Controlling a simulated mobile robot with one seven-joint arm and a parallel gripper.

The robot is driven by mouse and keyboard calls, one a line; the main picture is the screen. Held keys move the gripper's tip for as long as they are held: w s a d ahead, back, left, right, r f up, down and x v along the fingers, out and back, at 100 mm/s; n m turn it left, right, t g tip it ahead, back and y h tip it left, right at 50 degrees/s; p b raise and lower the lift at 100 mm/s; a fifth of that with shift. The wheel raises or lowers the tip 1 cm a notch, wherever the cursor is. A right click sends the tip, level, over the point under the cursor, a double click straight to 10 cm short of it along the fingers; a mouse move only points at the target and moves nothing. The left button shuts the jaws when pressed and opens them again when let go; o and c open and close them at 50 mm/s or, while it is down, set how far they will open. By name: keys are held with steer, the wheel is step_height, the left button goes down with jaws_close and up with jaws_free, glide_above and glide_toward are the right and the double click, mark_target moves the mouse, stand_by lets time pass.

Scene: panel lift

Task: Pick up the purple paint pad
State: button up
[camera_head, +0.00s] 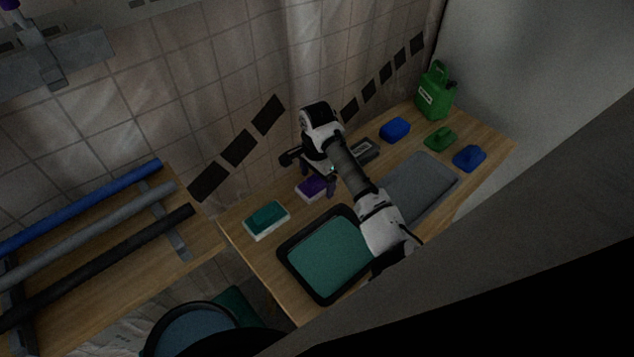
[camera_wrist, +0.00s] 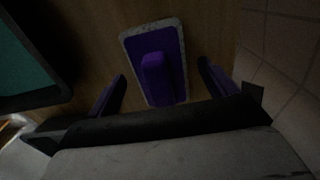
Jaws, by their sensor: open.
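The purple paint pad (camera_head: 312,188) lies on the wooden bench, between a teal pad and my arm in the head view; my gripper partly covers it there. In the wrist view the purple paint pad (camera_wrist: 170,45) shows a raised purple handle and a pale border. My gripper (camera_head: 318,180) is above it. In the wrist view my gripper (camera_wrist: 163,90) is open, with one finger on each side of the pad's near end. The jaws are empty, and the handle stands in line with the gap between them.
A teal pad (camera_head: 267,218) and a black tray with teal inside (camera_head: 292,262) are near. The tiled wall (camera_head: 245,85) rises behind the bench.

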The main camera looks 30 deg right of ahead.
steer(key=c, duration=1.1)
step_height(320, 180, up, 20)
steer(key=shift+r, duration=0.1)
steer(key=o, duration=0.4)
steer(key=c, duration=0.3)
